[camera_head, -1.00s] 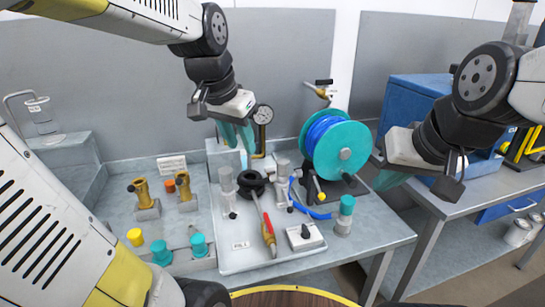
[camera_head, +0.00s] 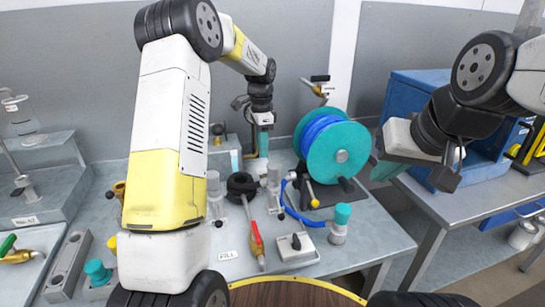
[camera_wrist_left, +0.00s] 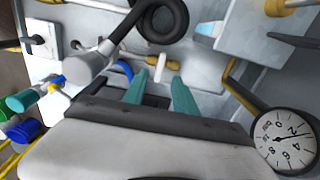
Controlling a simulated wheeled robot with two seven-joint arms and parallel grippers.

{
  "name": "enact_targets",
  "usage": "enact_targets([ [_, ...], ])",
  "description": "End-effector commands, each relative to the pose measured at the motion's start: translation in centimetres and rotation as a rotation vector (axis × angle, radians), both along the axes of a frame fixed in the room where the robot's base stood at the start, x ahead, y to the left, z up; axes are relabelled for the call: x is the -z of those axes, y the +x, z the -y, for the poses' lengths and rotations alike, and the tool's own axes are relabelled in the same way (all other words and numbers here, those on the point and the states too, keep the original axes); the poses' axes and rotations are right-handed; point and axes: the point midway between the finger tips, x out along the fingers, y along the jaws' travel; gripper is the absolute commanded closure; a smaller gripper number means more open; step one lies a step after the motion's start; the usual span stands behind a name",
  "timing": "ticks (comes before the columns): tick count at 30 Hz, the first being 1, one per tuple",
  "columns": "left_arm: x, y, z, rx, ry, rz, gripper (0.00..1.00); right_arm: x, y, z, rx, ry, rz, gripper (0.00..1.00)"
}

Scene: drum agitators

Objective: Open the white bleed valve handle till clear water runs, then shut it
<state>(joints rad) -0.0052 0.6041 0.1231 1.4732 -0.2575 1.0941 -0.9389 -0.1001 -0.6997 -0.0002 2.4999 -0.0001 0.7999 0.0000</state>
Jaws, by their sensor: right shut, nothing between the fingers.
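A small white handle-like piece (camera_wrist_left: 160,64) with a brass-coloured end shows in the left wrist view, just beyond my left fingertips; it is probably the bleed valve handle. My left gripper (camera_wrist_left: 160,86) has its two teal fingers apart, with no object visibly held between them. In the head view, my left gripper (camera_head: 262,143) points down over the back of the bench, beside the reel, and hides the valve there. A round pressure gauge (camera_wrist_left: 285,140) on a brass pipe (camera_wrist_left: 242,88) is close to its right in the wrist view. My right gripper (camera_head: 385,168) is shut and empty, right of the reel. No running water is visible.
A teal reel with blue hose (camera_head: 340,153) stands right of my left gripper. A black coil (camera_head: 241,185), a red-handled tool (camera_head: 256,244) and a grey switch box (camera_head: 296,246) lie in front. A blue cabinet (camera_head: 420,88) is at right.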

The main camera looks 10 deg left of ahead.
Motion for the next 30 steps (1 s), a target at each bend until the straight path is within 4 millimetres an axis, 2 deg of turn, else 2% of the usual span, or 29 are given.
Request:
enact_targets([
  [5, 1.5, 0.1, 0.0, 0.01, 0.002, -0.008, 0.66, 0.0, 0.0, 0.0, 0.0, 0.0, 0.0, 1.0],
  [12, 5.4, 0.1, 0.0, 0.008, 0.002, -0.008, 0.66, 0.0, 0.0, 0.0, 0.0, 0.0, 0.0, 1.0],
  [18, 7.7, 0.1, 0.0, 0.008, 0.002, -0.006, 0.66, 0.0, 0.0, 0.0, 0.0, 0.0, 0.0, 1.0],
  [28, 8.1, 0.1, 0.0, 0.007, 0.001, -0.005, 0.66, 0.0, 0.0, 0.0, 0.0, 0.0, 0.0, 1.0],
  [29, 8.1, 0.1, 0.0, 0.007, 0.001, -0.005, 0.68, 0.0, 0.0, 0.0, 0.0, 0.0, 0.0, 1.0],
  [30, 8.1, 0.1, 0.0, 0.007, 0.001, -0.005, 0.76, 0.0, 0.0, 0.0, 0.0, 0.0, 0.0, 1.0],
])
